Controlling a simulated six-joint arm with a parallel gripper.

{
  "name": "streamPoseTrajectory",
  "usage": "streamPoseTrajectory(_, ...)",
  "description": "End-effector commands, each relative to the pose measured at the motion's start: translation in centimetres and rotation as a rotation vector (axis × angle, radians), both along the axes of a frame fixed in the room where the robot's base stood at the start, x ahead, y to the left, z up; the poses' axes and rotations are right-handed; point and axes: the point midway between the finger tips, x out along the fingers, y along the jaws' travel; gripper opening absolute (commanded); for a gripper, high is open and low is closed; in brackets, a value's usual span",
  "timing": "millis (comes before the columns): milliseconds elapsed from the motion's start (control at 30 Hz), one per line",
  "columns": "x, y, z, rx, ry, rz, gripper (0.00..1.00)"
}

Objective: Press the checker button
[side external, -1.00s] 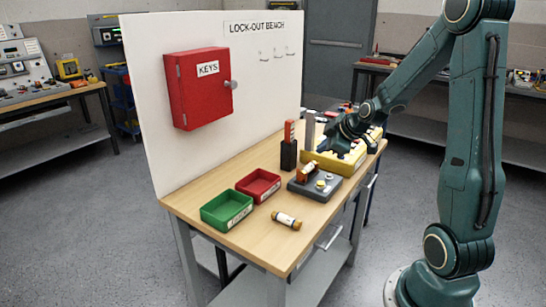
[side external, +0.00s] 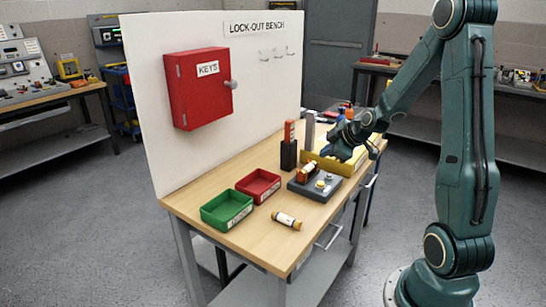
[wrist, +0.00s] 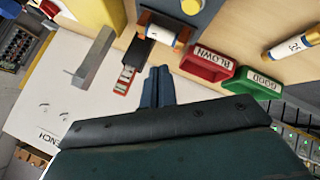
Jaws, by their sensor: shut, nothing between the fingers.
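The checker (side external: 310,190) is a low dark grey box on the bench, with a yellow button (side external: 320,184) on top; the button also shows at the top edge of the wrist view (wrist: 191,6). A fuse with orange clips (side external: 308,171) sits in the checker's cradle; the wrist view shows its pale body (wrist: 160,34). My gripper (side external: 331,153) is above the bench's far part, behind the checker and apart from it in the side view. Its fingers (wrist: 158,86) are shut and empty in the wrist view.
A black holder with a red-orange top (side external: 288,154) and a grey post (side external: 308,130) stand near my gripper. A yellow bin (side external: 346,163) is behind the checker. A red BLOWN tray (side external: 258,186), green GOOD tray (side external: 227,210) and loose fuse (side external: 286,220) lie nearer. The panel carries a red key box (side external: 200,87).

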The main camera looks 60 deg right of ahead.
Motion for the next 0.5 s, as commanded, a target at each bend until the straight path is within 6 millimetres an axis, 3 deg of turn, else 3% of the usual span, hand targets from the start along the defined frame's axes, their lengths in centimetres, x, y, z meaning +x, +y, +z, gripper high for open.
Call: streamPoseTrajectory(500,-0.1,0.1,-5.2,0.004,0.003,-0.002,0.0)
